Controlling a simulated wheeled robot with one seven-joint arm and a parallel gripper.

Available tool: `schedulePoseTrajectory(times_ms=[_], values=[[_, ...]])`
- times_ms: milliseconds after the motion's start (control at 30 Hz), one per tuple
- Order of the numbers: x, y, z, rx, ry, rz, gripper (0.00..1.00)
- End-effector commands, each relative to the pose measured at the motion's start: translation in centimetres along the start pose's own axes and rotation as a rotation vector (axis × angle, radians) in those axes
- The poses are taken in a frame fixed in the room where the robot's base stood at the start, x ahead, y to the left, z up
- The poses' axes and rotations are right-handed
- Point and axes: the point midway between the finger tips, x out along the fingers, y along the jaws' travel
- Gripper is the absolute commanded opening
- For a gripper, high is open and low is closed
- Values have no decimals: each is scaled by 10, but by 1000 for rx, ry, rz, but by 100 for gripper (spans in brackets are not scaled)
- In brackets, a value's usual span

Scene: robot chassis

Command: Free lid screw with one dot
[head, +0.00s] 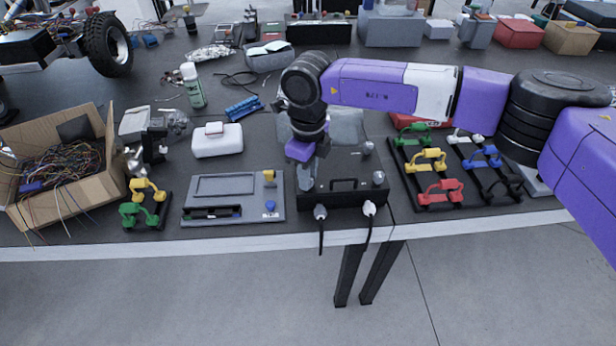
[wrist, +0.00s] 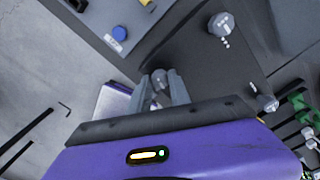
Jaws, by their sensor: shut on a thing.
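The black box (head: 345,190) stands near the table's front edge, with a grey panel raised behind it. My gripper (head: 304,178) points down at the box's left side. In the wrist view its fingers (wrist: 160,88) are shut on a grey lid screw (wrist: 158,77). Any dot marks by this screw are hidden or too small to read. Another grey screw (wrist: 222,25) has several pale dots beside it. A third grey screw (wrist: 265,103) is at the right; its marks are unclear. Two screw knobs show at the box's right side in the head view, the rear one (head: 366,148) and the front one (head: 378,177).
White plugs (head: 369,208) with hanging cables are at the box's front. A grey device with a blue button (head: 270,206) lies close on the left. Racks of coloured handles (head: 426,160) stand on the right. A cardboard box of wires (head: 102,165) is far left.

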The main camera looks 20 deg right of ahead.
Motion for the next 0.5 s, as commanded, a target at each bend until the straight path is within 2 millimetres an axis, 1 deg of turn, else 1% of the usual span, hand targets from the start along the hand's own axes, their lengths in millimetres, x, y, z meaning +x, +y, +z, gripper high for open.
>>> schedulePoseTrajectory(times_ms=[200,500], values=[[1,-1,0,-158,0,-3,0],[0,0,0,-285,0,-2,0]])
